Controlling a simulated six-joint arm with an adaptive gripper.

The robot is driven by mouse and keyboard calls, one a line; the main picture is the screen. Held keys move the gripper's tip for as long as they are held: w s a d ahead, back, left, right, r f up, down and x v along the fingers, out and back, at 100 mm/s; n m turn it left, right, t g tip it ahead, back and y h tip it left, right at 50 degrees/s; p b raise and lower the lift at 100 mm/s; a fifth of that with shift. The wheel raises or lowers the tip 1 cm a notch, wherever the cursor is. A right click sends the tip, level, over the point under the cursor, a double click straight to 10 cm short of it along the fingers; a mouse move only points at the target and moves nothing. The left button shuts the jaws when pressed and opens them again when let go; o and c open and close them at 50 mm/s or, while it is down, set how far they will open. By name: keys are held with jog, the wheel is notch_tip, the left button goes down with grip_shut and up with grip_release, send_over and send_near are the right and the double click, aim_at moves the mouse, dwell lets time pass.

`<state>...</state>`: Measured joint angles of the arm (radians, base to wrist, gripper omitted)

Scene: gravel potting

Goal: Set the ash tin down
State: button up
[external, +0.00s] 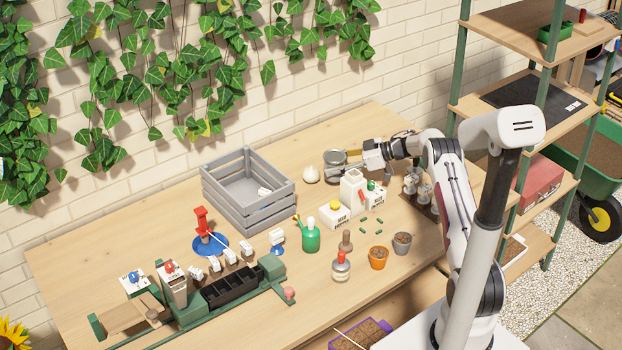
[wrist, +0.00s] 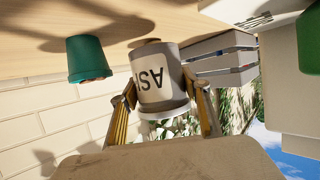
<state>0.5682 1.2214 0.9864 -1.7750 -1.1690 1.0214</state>
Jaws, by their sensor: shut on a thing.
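The ash tin is a grey cylinder with a white label reading "AS…" and a pale rim. It is at the back of the table in the external view (external: 334,160), and large in the middle of the wrist view (wrist: 160,78), where the picture is upside down. My gripper (external: 352,156) reaches it from the right, and its two fingers (wrist: 165,100) clasp opposite sides of the tin. The tin looks upright. I cannot tell whether the tin touches the table.
A grey slatted crate (external: 248,190) stands left of the tin. A white bulb-shaped thing (external: 311,174) is close by. White boxes (external: 352,190) stand in front of my gripper. A green pot (wrist: 88,58) is beside the tin in the wrist view. Clay and grey pots (external: 378,258) stand nearer the front.

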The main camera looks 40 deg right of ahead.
jog(key=shift+f, duration=1.45)
jog(key=shift+f, duration=0.1)
jog(key=o, duration=1.1)
jog(key=shift+f, duration=0.1)
jog(key=shift+c, duration=0.2)
